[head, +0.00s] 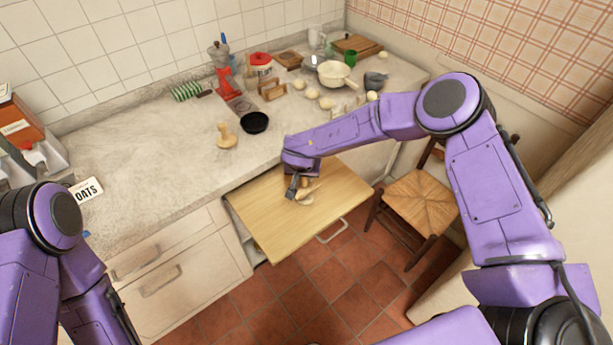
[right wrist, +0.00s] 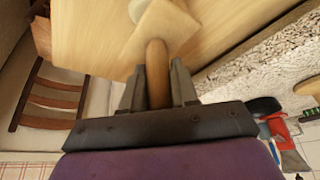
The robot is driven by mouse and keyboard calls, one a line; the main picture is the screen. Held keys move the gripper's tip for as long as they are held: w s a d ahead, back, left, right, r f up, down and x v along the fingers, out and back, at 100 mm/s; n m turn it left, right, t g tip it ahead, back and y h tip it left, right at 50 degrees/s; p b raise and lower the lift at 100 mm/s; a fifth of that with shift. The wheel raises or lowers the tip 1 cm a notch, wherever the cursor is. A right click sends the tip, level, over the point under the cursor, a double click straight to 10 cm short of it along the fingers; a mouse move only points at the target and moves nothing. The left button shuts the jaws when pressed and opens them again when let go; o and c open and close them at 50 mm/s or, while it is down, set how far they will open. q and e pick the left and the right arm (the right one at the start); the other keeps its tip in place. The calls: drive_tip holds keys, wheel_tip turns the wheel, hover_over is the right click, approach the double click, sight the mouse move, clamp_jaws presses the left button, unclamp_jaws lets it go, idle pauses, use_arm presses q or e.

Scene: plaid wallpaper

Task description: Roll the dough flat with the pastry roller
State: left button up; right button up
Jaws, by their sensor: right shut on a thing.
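My right gripper (head: 295,188) is low over the pale pull-out wooden board (head: 262,222). In the right wrist view the right gripper (right wrist: 158,88) is shut on the brown wooden handle of the pastry roller (right wrist: 158,68). The roller's pale wooden head (right wrist: 168,30) lies beyond the fingertips, over the board. A small whitish piece, apparently the dough (right wrist: 138,10), shows at the roller's far edge, mostly cut off or hidden. In the head view small pale shapes show beside the right gripper, too small to tell apart. My left arm is at the lower left, its gripper out of view.
A rush-seat chair (head: 420,198) stands close right of the board. The board's left half is clear.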

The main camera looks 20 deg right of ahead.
drive_tip(key=shift+w+a, duration=0.2)
drive_tip(key=shift+w, duration=0.25)
drive_tip(key=shift+s+d+f, duration=0.15)
drive_tip(key=shift+s+d, duration=0.1)
drive_tip(key=shift+s, duration=0.4)
drive_tip(key=shift+s+d+f, duration=0.1)
drive_tip(key=shift+s+d, duration=0.1)
drive_tip(key=shift+s, duration=0.4)
drive_tip(key=shift+s+d+f, duration=0.15)
drive_tip(key=shift+s+d, duration=0.1)
drive_tip(key=shift+s, duration=0.4)
drive_tip(key=shift+w+a, duration=0.25)
drive_tip(key=shift+w, duration=0.55)
drive_tip(key=shift+w+a+f, duration=0.1)
drive_tip(key=shift+w+a, duration=0.15)
drive_tip(key=shift+w, duration=0.35)
drive_tip(key=shift+w+a, duration=0.2)
drive_tip(key=shift+w, duration=0.35)
drive_tip(key=shift+s+d+r, duration=0.1)
drive_tip(key=shift+s+d, duration=0.15)
drive_tip(key=shift+s, duration=0.5)
drive_tip(key=shift+s+d+r, duration=0.1)
drive_tip(key=shift+s+d, duration=0.2)
drive_tip(key=shift+s, duration=0.4)
drive_tip(key=shift+s+d, duration=0.25)
drive_tip(key=shift+s, duration=0.5)
wheel_tip(320, 180, up, 7)
